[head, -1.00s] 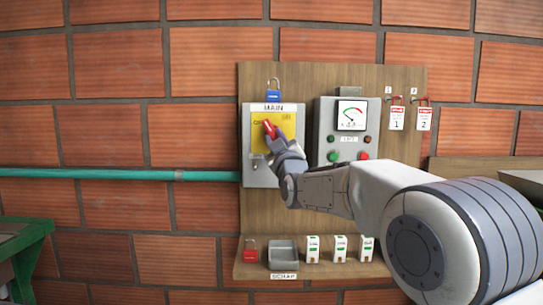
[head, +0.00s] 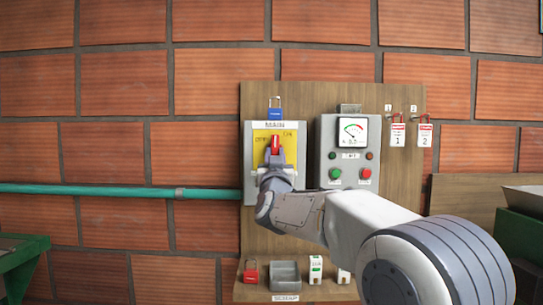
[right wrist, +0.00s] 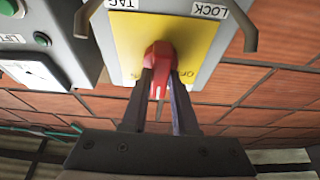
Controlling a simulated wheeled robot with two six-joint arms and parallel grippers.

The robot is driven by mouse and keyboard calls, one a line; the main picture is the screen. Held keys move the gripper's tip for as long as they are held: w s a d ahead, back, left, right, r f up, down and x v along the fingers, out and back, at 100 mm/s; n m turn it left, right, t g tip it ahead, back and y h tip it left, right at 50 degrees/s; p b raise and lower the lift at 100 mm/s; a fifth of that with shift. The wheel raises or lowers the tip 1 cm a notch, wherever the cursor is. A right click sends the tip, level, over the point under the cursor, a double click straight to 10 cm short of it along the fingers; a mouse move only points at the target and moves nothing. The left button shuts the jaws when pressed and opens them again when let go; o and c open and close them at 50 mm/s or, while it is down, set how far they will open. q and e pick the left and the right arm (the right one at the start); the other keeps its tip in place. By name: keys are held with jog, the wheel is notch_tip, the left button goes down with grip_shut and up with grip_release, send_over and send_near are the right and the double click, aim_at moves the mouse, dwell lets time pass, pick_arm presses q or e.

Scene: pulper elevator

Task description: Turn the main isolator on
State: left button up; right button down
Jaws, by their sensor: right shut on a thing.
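The main isolator is a grey box with a yellow plate (head: 259,137) under a "MAIN" label, fixed to a wooden board. Its red handle (head: 275,142) points about straight up, between lettering at the plate's upper left and upper right. My right gripper (head: 276,158) reaches the handle from below. In the right wrist view the two dark fingers of the right gripper (right wrist: 162,88) are shut on the red handle (right wrist: 158,60), one on each side. The handle's lower part is hidden by the gripper. My left gripper is not in view.
A blue padlock (head: 275,113) hangs above the isolator. To its right is a meter box (head: 325,150) with green and red buttons. Tags (head: 397,134) hang at the right. A shelf below holds a red padlock (head: 251,275), a grey tray (head: 285,262) and small white items.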

jog(key=shift+a, duration=0.15)
jog(key=c, duration=0.7)
grip_release()
jog(key=shift+a, duration=0.1)
jog(key=shift+s+f, duration=0.1)
jog(key=shift+s+f, duration=0.15)
jog(key=shift+s, duration=0.15)
jog(key=b+v, duration=0.3)
jog(key=v, duration=0.6)
jog(key=shift+s, duration=0.3)
